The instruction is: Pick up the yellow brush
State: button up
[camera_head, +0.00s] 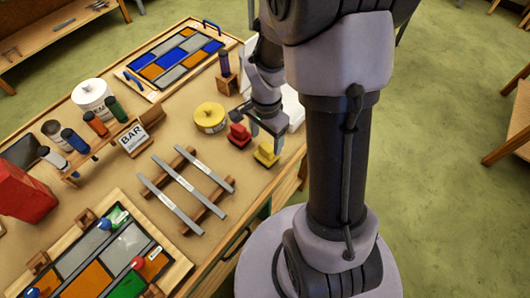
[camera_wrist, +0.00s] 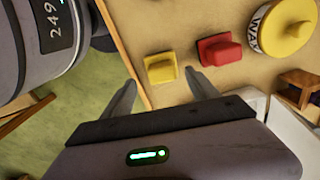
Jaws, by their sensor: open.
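The yellow brush (camera_head: 267,154) is a small block with a raised grip, standing at the right edge of the workbench. In the wrist view the yellow brush (camera_wrist: 160,68) lies just beyond and between my fingertips, close to the table edge. My gripper (camera_head: 264,130) hangs just above and beside the brush. In the wrist view my gripper (camera_wrist: 160,82) has its two fingers spread apart with nothing between them. No contact with the brush shows.
A red brush (camera_wrist: 219,50) stands close beside the yellow one. A yellow-lidded wax tin (camera_wrist: 282,25) is beyond it. A wooden block (camera_wrist: 299,88) and a white object (camera_wrist: 290,130) are near my right finger. Metal bars on wooden rests (camera_head: 185,190) lie to the left.

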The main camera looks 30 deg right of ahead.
aim_at(267, 146)
jog(key=f, duration=0.1)
jog(key=f+b, duration=0.1)
jog(key=f, duration=0.1)
jog(key=f+b, duration=0.1)
jog(key=f, duration=0.1)
jog(key=shift+w+d+f, duration=0.2)
jog(key=shift+d+f, duration=0.05)
jog(key=shift+d, duration=0.05)
jog(key=shift+r, duration=0.1)
jog(key=shift+c, duration=1.1)
grip_shut()
jog(key=shift+r, duration=0.1)
jog(key=shift+r, duration=0.35)
jog(key=r+p, duration=0.1)
jog(key=s+r+p, duration=0.1)
jog(key=r, duration=0.1)
jog(key=shift+d, duration=0.15)
jog(key=s+d+b, duration=0.2)
jog(key=s+b, duration=0.1)
jog(key=s, duration=0.4)
jog(key=s+d+r+b, duration=0.1)
jog(key=s+d+b, duration=0.1)
jog(key=s+b, duration=0.2)
jog(key=s, duration=0.3)
jog(key=shift+d, duration=0.4)
